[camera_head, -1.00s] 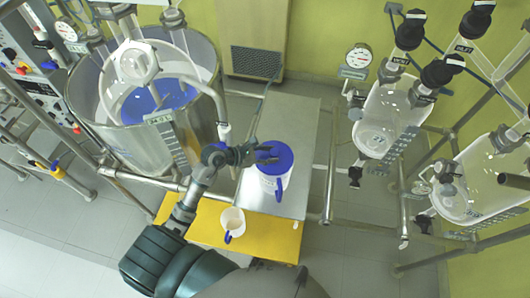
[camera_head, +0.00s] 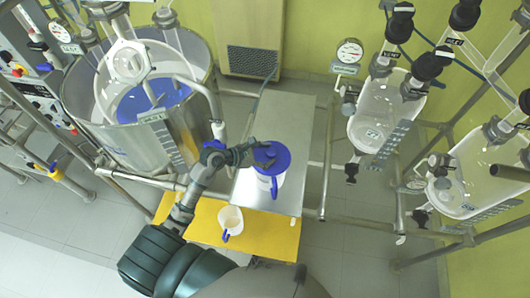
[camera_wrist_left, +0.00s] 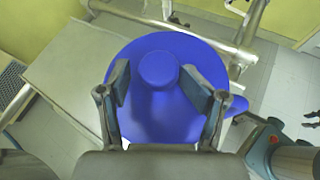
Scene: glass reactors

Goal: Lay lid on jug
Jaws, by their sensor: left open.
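The blue lid (camera_head: 279,160) lies over the top of the white jug (camera_head: 264,183), which stands on the grey metal table; whether it is fully seated cannot be told. The jug's blue handle (camera_head: 275,188) points toward the front. In the left wrist view the round lid (camera_wrist_left: 160,120) fills the middle, with its raised knob (camera_wrist_left: 159,68) between the fingers, and hides most of the jug. My left gripper (camera_head: 262,154) is at the lid from the left. Its fingers (camera_wrist_left: 158,82) are open, apart on both sides of the knob. My right gripper is not in view.
A white cup (camera_head: 230,219) with a blue handle stands on the yellow board (camera_head: 270,240) in front. A large glass reactor (camera_head: 150,100) stands at left, and glass vessels (camera_head: 380,115) on metal frames at right. The grey table (camera_head: 295,115) is clear behind the jug.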

